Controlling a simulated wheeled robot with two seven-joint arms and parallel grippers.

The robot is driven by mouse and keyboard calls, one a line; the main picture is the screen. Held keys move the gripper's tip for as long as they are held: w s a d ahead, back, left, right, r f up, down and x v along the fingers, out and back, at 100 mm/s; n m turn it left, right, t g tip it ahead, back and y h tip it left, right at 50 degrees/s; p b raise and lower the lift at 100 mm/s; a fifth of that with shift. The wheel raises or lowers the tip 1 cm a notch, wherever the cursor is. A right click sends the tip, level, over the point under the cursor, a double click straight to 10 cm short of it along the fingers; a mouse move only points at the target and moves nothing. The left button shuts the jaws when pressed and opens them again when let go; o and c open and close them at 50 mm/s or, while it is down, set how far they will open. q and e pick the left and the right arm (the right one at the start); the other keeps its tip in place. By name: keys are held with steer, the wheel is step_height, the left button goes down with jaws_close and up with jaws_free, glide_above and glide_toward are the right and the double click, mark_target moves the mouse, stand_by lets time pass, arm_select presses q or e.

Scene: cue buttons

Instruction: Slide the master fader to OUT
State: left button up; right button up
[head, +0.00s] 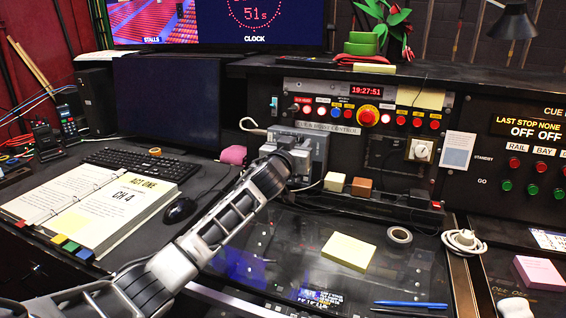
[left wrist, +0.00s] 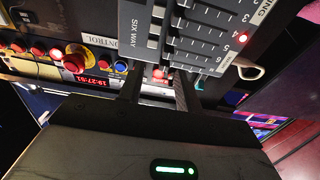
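A grey fader desk (head: 318,150) stands upright against the console, partly hidden behind my left gripper (head: 296,165). In the left wrist view the desk (left wrist: 205,40) fills the upper middle, with "SIX WAY" lettering, a numbered scale and several grey fader knobs (left wrist: 155,28). I cannot tell for sure which knob is the master fader, nor read an OUT mark. My left gripper (left wrist: 158,78) has its two dark fingers apart, with the tips at the desk's edge. A gap shows between them; contact with a knob is not clear.
A button panel (head: 450,116) with a large red knob (head: 368,115) lies right of the desk. A keyboard (head: 130,163), mouse (head: 180,210) and open binder (head: 95,207) lie on the left.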

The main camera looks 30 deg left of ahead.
arm_select(q)
steer(key=s+d+b, duration=0.1)
steer(key=s+d, duration=0.1)
steer(key=s, duration=1.2)
arm_select(e)
steer(key=shift+a+f, duration=0.15)
steer(key=shift+f, duration=0.25)
arm_select(q)
steer(key=shift+f, duration=0.1)
arm_select(e)
steer(key=shift+s, duration=0.1)
